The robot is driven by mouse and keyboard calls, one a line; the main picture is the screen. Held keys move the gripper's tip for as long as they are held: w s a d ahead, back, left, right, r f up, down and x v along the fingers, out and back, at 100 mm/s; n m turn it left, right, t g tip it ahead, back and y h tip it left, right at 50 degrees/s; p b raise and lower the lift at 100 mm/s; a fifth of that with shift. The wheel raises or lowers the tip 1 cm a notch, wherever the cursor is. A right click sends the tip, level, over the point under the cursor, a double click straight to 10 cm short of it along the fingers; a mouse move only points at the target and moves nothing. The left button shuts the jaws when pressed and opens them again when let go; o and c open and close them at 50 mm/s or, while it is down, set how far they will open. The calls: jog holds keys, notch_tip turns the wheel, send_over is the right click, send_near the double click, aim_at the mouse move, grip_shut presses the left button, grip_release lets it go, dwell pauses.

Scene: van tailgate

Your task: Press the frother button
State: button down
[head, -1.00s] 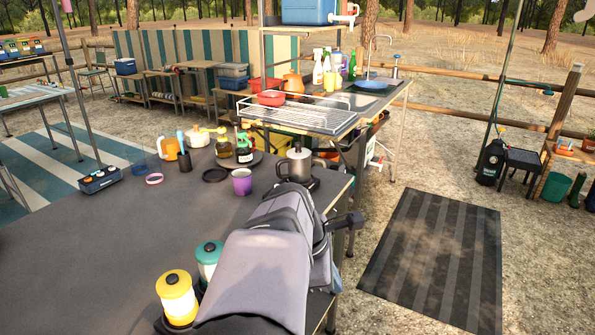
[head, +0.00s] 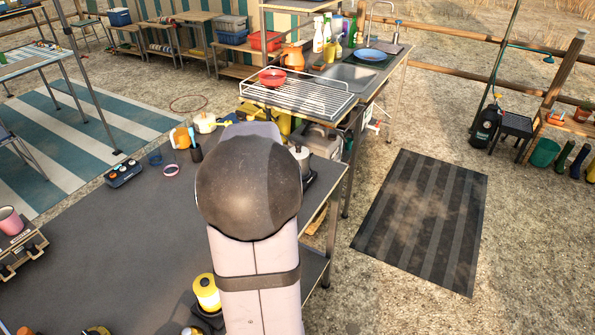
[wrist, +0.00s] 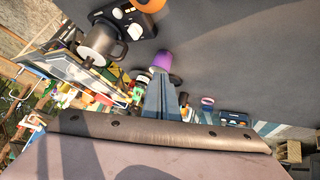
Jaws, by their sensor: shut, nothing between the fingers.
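A metal pitcher with a dark handle and lid (head: 302,158) stands near the right edge of the dark table, partly hidden by my arm. In the wrist view the pitcher (wrist: 103,42) is at upper left, against a black base (wrist: 123,17) with small pale round spots that look like buttons. I take this to be the frother; which spot is its button I cannot tell. My gripper (wrist: 167,84) is shut and empty, its fingers pointing up the picture, to the right of the pitcher and apart from it. In the head view my arm hides the fingers.
A purple mug (wrist: 163,60) is just beyond my fingertips in the wrist view. A control box (head: 123,173) and pink ring (head: 171,170) lie on the table. A yellow lantern (head: 207,292) stands near my arm. The table's left middle is clear.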

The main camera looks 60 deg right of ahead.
jog(key=d+r+m+g+h+p, duration=0.1)
jog(key=d+r+m+h+p, duration=0.15)
jog(key=d+m+p, duration=0.65)
jog(key=s+d+f+m+g+p, duration=0.2)
jog(key=s+m+g+p, duration=0.1)
jog(key=m, duration=0.8)
jog(key=shift+s+d+m+g+p, duration=0.35)
jog(key=shift+s+p, duration=0.55)
jog(key=shift+s, duration=0.35)
jog(key=shift+a+f+h, duration=0.1)
jog(key=shift+f+h, duration=0.05)
jog(key=shift+h, duration=0.1)
notch_tip(320, 180, down, 9)
jog(key=b, duration=0.9)
jog(key=shift+r, duration=0.2)
jog(key=shift+f, duration=0.1)
jog(key=shift+f, duration=0.35)
